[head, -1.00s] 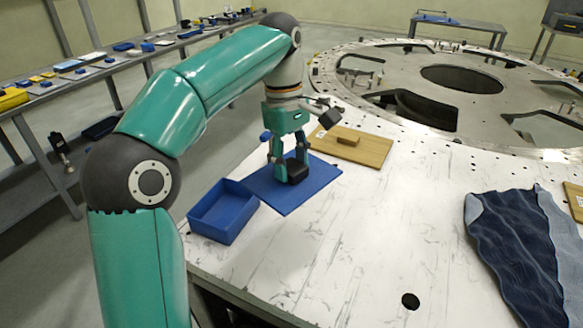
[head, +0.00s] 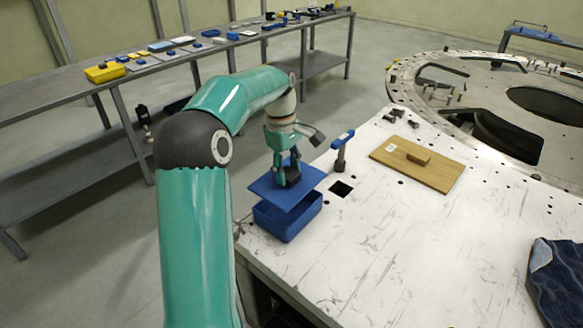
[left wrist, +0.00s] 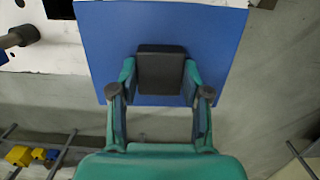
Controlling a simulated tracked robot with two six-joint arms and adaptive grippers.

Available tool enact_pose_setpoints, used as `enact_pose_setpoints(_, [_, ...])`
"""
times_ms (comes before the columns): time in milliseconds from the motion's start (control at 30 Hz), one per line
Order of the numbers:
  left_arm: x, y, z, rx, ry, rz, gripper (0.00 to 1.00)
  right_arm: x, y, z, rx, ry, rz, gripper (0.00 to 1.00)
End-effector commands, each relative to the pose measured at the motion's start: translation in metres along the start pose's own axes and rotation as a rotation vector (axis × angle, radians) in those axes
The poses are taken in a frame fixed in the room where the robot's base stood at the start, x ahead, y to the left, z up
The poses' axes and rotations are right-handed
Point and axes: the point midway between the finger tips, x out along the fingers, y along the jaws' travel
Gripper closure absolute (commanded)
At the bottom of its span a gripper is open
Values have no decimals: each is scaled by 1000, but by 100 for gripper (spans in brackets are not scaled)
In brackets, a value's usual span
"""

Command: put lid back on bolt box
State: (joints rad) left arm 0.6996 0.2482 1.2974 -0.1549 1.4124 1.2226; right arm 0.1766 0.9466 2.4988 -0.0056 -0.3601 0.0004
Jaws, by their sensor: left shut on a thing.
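The blue lid (head: 268,190) is a flat square plate with a dark block-shaped handle. My left gripper (head: 285,178) is shut on that handle and holds the lid above the open blue bolt box (head: 290,225). The lid is apart from the box and covers much of its opening from the head view. In the left wrist view the dark handle (left wrist: 161,72) sits between the fingers, and the lid (left wrist: 210,35) fills the upper middle. The box is hidden behind the lid there. My right gripper is not in view.
A wooden board (head: 440,172) with a small block lies to the right. The box is near the plate's left edge. A dark blue cloth (head: 557,275) lies far right.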

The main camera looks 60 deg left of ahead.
Motion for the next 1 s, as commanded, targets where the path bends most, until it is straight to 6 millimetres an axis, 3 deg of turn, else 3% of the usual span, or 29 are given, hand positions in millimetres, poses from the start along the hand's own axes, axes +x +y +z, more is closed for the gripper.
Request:
enact_pose_setpoints(267, [30, 0, -3, 0, 0, 1, 91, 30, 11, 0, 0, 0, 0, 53])
enact_pose_setpoints(500, [46, 0, -5, 1, 0, -1, 91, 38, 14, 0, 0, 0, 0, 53])
enact_pose_setpoints(1000, [50, 0, -5, 1, 0, 0, 91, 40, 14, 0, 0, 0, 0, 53])
